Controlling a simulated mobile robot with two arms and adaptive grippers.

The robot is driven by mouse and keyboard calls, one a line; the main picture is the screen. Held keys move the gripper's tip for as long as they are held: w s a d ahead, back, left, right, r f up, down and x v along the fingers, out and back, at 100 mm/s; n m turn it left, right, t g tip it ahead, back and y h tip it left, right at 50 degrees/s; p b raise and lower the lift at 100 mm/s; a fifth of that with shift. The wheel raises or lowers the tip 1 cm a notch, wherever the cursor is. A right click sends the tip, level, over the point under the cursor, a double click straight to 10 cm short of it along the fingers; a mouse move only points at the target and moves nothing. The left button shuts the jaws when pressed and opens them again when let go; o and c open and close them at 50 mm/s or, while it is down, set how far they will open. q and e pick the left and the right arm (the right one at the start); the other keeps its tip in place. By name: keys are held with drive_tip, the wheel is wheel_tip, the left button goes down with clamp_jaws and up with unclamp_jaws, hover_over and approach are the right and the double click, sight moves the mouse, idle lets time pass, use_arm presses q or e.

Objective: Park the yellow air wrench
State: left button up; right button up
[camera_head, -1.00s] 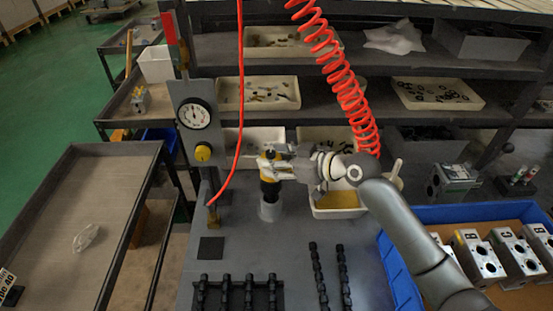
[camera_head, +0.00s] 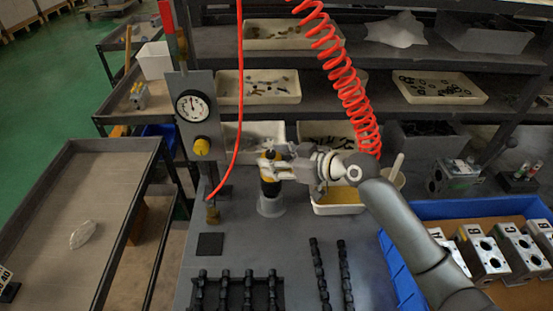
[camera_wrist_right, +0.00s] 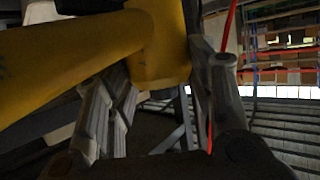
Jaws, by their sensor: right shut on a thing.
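The yellow and black air wrench (camera_head: 270,186) stands upright at the back of the grey bench, its lower end at a grey cup-like holder (camera_head: 270,206). I cannot tell how deep it sits in the holder. My right gripper (camera_head: 277,164) is shut on the upper part of the wrench, coming from the right. In the right wrist view the wrench's yellow body (camera_wrist_right: 160,42) fills the upper left, between the gripper fingers. My left gripper is not in view.
A red coiled hose (camera_head: 345,85) hangs behind my right arm, and a thin red hose (camera_head: 238,100) hangs left. A gauge post (camera_head: 197,125) stands left of the wrench. A blue crate (camera_head: 400,262) with valve blocks is at right; black parts (camera_head: 235,292) lie in front.

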drive_tip(key=shift+f+b, duration=0.9)
drive_tip(key=shift+f, duration=0.05)
drive_tip(key=shift+a+f, duration=0.1)
idle(0.4)
drive_tip(key=o, duration=1.4)
drive_tip(key=shift+s+f, duration=0.1)
drive_tip(key=shift+s, duration=0.05)
drive_tip(key=shift+c, duration=0.2)
drive_tip(key=shift+o, duration=0.4)
drive_tip(key=shift+f, duration=0.15)
